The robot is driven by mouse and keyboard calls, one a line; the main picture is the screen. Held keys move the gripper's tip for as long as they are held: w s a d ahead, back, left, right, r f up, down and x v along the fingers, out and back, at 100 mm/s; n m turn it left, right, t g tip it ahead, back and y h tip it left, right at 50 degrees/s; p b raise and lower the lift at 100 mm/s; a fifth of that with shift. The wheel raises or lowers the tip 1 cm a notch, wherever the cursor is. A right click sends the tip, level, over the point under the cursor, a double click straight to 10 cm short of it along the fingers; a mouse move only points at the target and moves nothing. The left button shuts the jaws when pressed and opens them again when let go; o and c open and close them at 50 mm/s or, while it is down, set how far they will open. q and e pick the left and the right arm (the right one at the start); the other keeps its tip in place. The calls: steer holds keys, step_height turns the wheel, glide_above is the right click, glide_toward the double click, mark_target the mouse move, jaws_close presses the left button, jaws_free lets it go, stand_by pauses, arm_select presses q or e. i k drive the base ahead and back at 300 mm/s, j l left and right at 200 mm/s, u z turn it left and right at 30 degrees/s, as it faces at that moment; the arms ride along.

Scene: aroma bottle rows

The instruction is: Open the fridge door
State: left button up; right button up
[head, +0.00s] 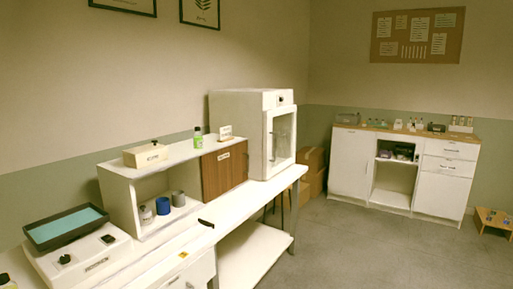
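A white fridge-like cabinet (242,133) stands at the far end of the long white bench, against the left wall. Its door (281,140) has a light frame around a glass pane and faces right toward the room. The door looks shut. A small panel sits above the door. What is inside cannot be made out through the glass. Neither of my grippers is in view.
The bench (250,222) runs along the left wall. It bears a shelf unit with a brown door (224,171) and a teal-topped tray (66,227). Cardboard boxes (311,170) stand behind the fridge. A white cabinet (349,163) stands at the back.

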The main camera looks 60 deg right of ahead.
mark_target(268, 172)
steer(key=z, duration=2)
steer(key=i+l, duration=0.2)
steer(key=i, duration=0.25)
steer(key=i+l, duration=0.25)
steer(key=i, duration=0.15)
steer(key=i+l, duration=0.2)
steer(key=i, duration=0.25)
steer(key=l+z, duration=0.05)
